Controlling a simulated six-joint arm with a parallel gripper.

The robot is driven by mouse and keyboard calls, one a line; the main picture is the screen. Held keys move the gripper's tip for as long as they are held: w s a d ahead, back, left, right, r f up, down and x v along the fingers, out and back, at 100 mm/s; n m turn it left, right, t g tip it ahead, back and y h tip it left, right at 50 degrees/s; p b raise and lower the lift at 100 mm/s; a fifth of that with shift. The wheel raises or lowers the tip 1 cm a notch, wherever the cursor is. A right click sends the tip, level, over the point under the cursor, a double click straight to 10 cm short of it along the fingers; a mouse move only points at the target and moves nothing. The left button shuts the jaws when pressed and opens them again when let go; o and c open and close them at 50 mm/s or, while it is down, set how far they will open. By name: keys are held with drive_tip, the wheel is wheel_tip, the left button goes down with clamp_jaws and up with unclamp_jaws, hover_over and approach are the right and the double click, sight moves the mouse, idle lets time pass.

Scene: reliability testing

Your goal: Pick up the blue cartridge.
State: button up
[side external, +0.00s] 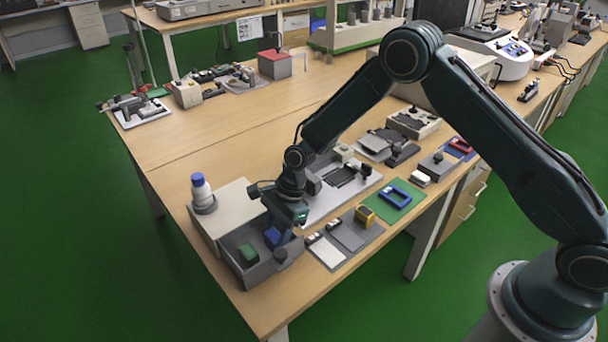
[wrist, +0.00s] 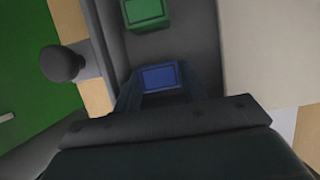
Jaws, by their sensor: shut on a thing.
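The blue cartridge (side external: 271,237) is in the grey open bin at the front end of the bench, partly hidden by my gripper (side external: 281,232) in the side view. In the wrist view the blue cartridge (wrist: 160,77) sits between the two fingers of my gripper (wrist: 160,90), which is shut on it. I cannot tell whether the cartridge touches the bin floor. A green cartridge (side external: 249,252) lies in the same bin, apart from the blue one; it also shows at the top of the wrist view (wrist: 147,11).
The grey bin (side external: 262,277) has low walls and a dark round knob (side external: 280,255) at its right side. Flat trays and a yellow block (side external: 365,216) lie to the right. The bench middle is clear.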

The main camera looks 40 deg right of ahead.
sight(276, 233)
drive_tip(key=shift+r, duration=0.1)
wheel_tip(276, 233, up, 20)
idle(0.8)
idle(0.5)
